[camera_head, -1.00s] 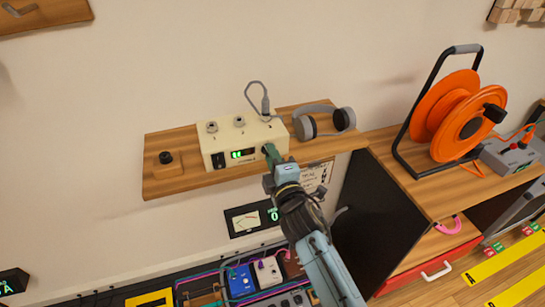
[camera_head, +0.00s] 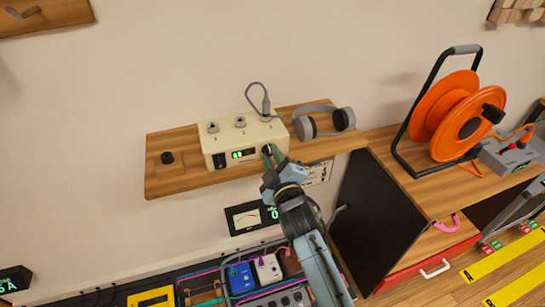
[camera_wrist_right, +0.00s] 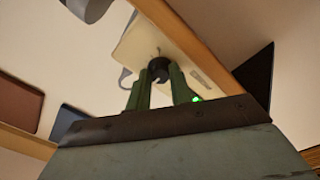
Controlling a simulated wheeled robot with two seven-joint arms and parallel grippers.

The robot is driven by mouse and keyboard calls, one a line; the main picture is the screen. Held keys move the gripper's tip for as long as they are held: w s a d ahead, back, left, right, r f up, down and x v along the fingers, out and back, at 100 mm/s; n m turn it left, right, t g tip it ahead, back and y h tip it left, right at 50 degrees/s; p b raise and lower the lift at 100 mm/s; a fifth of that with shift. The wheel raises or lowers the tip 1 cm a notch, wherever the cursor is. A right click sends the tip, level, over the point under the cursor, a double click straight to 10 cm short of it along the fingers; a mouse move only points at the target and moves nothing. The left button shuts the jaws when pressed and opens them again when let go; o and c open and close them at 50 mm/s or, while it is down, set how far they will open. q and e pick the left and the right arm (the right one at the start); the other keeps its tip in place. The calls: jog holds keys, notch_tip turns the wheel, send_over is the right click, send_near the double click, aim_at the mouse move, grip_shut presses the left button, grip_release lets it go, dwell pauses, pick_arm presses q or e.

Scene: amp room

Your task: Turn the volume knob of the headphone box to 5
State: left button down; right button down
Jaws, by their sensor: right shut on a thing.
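The cream headphone box (camera_head: 226,148) stands on a wooden wall shelf in the head view. My right gripper (camera_head: 268,152) reaches up from below to the right end of the front face. In the right wrist view the dark round volume knob (camera_wrist_right: 159,68) sits between the two green fingers of the right gripper (camera_wrist_right: 160,78), which are shut on it. The knob's marking is not readable. My left gripper is not in view.
Grey headphones (camera_head: 325,122) lie on the shelf (camera_head: 190,179) right of the box, and a cable plugs into the box top. A small black knob (camera_head: 167,158) is at the shelf's left. An orange cable reel (camera_head: 445,105) stands on the cabinet at right.

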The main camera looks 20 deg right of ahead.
dwell(0.3)
jog(key=c, duration=1.3)
grip_release()
jog(key=shift+o, duration=0.2)
jog(key=shift+s, duration=0.1)
jog(key=s, duration=1.3)
jog(key=shift+f, duration=0.15)
jog(key=shift+s+f, duration=0.1)
jog(key=shift+f, duration=0.05)
